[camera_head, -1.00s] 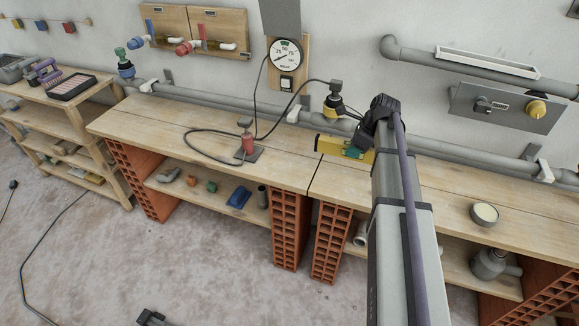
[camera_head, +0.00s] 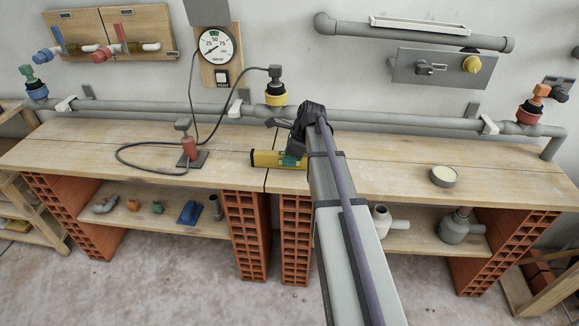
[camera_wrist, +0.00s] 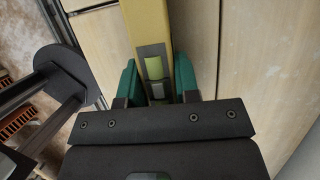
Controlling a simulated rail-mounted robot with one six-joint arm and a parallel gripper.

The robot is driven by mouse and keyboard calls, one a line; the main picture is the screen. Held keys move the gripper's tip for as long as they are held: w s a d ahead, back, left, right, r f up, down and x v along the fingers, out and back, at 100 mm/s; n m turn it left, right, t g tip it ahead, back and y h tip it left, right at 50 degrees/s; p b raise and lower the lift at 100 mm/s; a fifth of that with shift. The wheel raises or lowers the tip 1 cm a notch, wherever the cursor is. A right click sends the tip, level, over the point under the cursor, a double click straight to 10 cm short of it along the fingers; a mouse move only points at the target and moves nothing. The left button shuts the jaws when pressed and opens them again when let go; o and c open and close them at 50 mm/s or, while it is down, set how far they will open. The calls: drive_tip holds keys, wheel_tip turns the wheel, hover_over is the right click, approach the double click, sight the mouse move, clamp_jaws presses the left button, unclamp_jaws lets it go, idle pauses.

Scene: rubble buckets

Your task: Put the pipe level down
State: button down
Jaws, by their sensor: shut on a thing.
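The pipe level (camera_head: 265,159) is a yellow bar at the middle of the workbench in the head view. My gripper (camera_head: 293,160) is shut on it, and my arm hides its right part. In the wrist view the yellow level (camera_wrist: 150,28) runs between the two green fingers of my gripper (camera_wrist: 158,80), with a pale green vial in its body. Wooden boards show behind it. I cannot tell whether the level touches the bench top or is held just above it.
The wooden workbench (camera_head: 370,160) has free room to the right, up to a round tin (camera_head: 444,176). A red hand pump (camera_head: 188,150) with a black hose stands to the left. A grey pipe (camera_head: 390,119) runs along the wall behind, with a yellow-collared valve (camera_head: 275,95).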

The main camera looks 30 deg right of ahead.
drive_tip(key=shift+f, duration=0.25)
drive_tip(key=c, duration=0.8)
unclamp_jaws()
drive_tip(key=shift+r, duration=0.15)
drive_tip(key=shift+c, duration=0.2)
drive_tip(key=shift+r+p, duration=0.3)
drive_tip(key=shift+p, duration=0.1)
drive_tip(key=p+v, duration=1.1)
drive_tip(key=v, duration=0.1)
drive_tip(key=s+a+n+g+h, duration=0.1)
drive_tip(key=s+a+n, duration=0.8)
drive_tip(key=a+n, duration=0.2)
drive_tip(key=s+a+f+n+g+h, duration=0.1)
drive_tip(key=s+a+n+h, duration=0.1)
drive_tip(key=s+a+n, duration=0.6)
drive_tip(key=a+n, duration=0.3)
drive_tip(key=n, duration=0.2)
drive_tip(key=shift+s+a+f+n+h, duration=0.25)
drive_tip(key=shift+s+a+n+h, duration=0.05)
drive_tip(key=shift+s, duration=0.05)
